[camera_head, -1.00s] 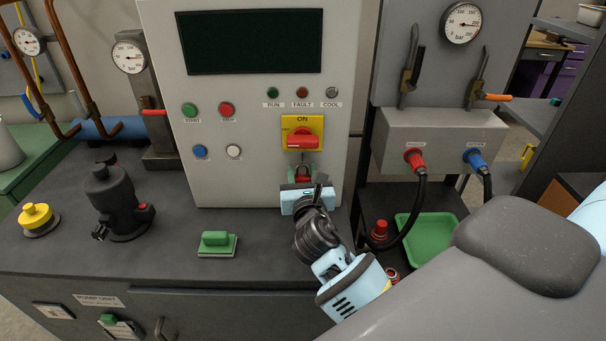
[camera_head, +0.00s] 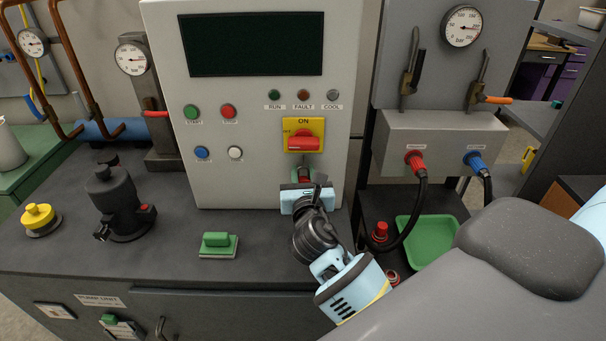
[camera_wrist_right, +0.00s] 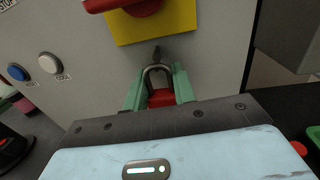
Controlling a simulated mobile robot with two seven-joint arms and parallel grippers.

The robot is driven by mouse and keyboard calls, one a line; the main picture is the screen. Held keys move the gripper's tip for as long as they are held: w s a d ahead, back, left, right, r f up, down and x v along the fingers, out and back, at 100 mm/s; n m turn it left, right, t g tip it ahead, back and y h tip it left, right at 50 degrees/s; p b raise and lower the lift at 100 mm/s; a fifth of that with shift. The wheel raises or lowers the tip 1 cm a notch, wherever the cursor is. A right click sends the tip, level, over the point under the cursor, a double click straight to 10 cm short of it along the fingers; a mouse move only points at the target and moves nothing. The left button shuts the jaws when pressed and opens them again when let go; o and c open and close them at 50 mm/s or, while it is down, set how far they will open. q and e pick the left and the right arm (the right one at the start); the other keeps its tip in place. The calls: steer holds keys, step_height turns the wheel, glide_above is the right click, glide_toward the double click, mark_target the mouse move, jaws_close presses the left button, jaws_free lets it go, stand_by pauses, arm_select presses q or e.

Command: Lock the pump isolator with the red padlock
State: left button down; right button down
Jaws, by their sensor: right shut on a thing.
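The pump isolator (camera_head: 303,136) is a yellow plate with a red handle on the grey cabinet front, under the word ON. Its lower edge and red handle also show at the top of the right wrist view (camera_wrist_right: 150,20). My right gripper (camera_head: 305,180) is just below the isolator, in front of the cabinet. Its green fingers (camera_wrist_right: 158,90) are shut on the red padlock (camera_wrist_right: 161,98), whose metal shackle points up. A small dark tab stands just above the shackle; I cannot tell whether the shackle passes through it. My left gripper is not in view.
A dark pump (camera_head: 116,205) and a yellow knob (camera_head: 38,218) stand farther left. A green tray (camera_head: 428,240) and hoses are at the right.

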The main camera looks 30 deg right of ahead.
steer(key=shift+d+r, duration=0.2)
steer(key=shift+r, duration=0.05)
steer(key=c, duration=1.1)
jaws_free()
steer(key=shift+f, duration=0.15)
steer(key=shift+o, duration=0.8)
steer(key=shift+f, duration=0.1)
steer(key=o, duration=0.3)
steer(key=shift+a, duration=0.1)
steer(key=shift+o, duration=0.2)
steer(key=shift+v, duration=2.55)
steer(key=shift+w, duration=0.1)
